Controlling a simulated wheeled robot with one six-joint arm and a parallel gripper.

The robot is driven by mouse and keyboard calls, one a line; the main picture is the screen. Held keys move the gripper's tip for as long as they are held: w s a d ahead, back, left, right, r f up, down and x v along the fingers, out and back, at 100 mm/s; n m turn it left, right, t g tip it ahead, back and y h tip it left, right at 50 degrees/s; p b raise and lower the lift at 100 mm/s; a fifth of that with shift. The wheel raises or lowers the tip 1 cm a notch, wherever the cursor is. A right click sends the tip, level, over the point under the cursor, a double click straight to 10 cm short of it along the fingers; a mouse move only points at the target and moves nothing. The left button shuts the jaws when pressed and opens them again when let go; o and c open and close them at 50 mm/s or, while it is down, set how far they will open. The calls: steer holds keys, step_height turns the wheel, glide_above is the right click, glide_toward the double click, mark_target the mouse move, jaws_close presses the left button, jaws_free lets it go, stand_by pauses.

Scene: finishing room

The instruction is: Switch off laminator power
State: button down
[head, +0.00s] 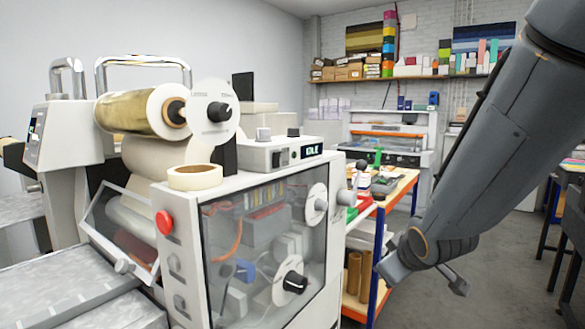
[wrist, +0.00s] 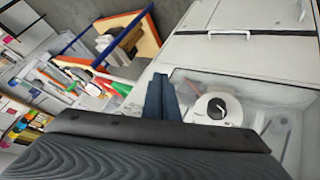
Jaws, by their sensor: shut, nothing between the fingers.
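The white laminator (head: 255,215) stands at the left and centre of the head view, with a gold film roll (head: 135,112) on top. A red round button (head: 165,222) is on its front, with smaller controls below. Its control box (head: 262,152) has a small lit display (head: 312,151) that seems to read IDLE. Black-centred knobs show on its clear side panel, one at the lower part (head: 293,282). I cannot tell which control is the power switch. My gripper (wrist: 161,82) is shut and empty in the wrist view, apart from the laminator's side panel (wrist: 245,92).
A tape roll (head: 195,177) lies on the laminator. Behind it is an orange-edged workbench (head: 397,190) with tools and blue legs. Another machine (head: 390,130) stands at the back wall under a loaded shelf.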

mark_target(279, 155)
steer(key=w+a+r+n+t+y+b, duration=0.1)
steer(key=w+r+n+t+y+b, duration=0.1)
steer(key=w+r+n+t, duration=0.45)
steer(key=s+a+r+n+g+y+b, duration=0.1)
steer(key=s+a+r+n+y, duration=0.3)
steer(key=r+n, duration=0.4)
steer(key=s+a+r+n+g+y+b, duration=0.1)
steer(key=s+a+r+n+g+y, duration=0.1)
steer(key=s+a+r+n+y, duration=0.3)
step_height(279, 155, up, 3)
steer(key=a+n+y, duration=0.1)
steer(key=n+y, duration=0.2)
steer(key=y, duration=0.1)
steer(key=shift+g+y+b, duration=0.3)
steer(key=shift+g+b, duration=0.05)
steer(key=shift+b, duration=0.05)
steer(key=p+x, duration=0.4)
steer(key=x, duration=1)
